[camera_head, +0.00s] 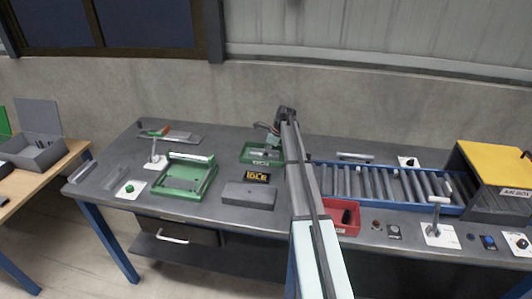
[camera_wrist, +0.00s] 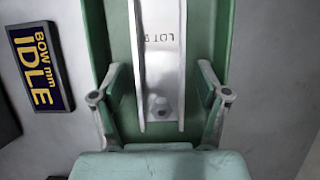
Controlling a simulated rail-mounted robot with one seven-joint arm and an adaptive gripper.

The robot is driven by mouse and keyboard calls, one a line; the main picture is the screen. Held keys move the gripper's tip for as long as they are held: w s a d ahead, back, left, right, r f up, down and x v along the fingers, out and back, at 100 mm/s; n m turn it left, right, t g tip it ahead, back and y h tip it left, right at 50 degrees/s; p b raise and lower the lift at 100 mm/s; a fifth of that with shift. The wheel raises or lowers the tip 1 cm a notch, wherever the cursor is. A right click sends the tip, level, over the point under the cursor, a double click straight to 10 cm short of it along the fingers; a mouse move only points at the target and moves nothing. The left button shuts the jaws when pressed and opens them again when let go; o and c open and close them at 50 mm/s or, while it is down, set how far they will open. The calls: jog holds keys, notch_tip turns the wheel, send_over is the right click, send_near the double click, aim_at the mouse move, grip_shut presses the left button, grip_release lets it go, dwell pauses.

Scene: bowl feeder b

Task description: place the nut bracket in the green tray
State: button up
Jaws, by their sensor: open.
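The green tray (camera_head: 247,159) is at the back middle of the bench in the head view, with a grey part in it. In the wrist view the green tray (camera_wrist: 94,35) runs up the picture. Inside it lies a grey channel-shaped nut bracket (camera_wrist: 162,60) with a hex nut near its lower end and lettering on its floor. My gripper (camera_wrist: 161,68) is open, its two fingers apart on either side of the bracket. In the head view my gripper (camera_head: 270,138) is above the tray, partly hidden by the arm.
A display sign (camera_head: 257,177) reading IDLE and a grey block (camera_head: 248,196) stand in front of the tray. A green fixture (camera_head: 207,180) is to the left. A red bin (camera_head: 343,229) and a roller conveyor (camera_head: 390,184) are to the right.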

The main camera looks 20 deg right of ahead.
jog(key=b+v, duration=0.3)
jog(key=v, duration=0.9)
jog(key=shift+r, duration=0.15)
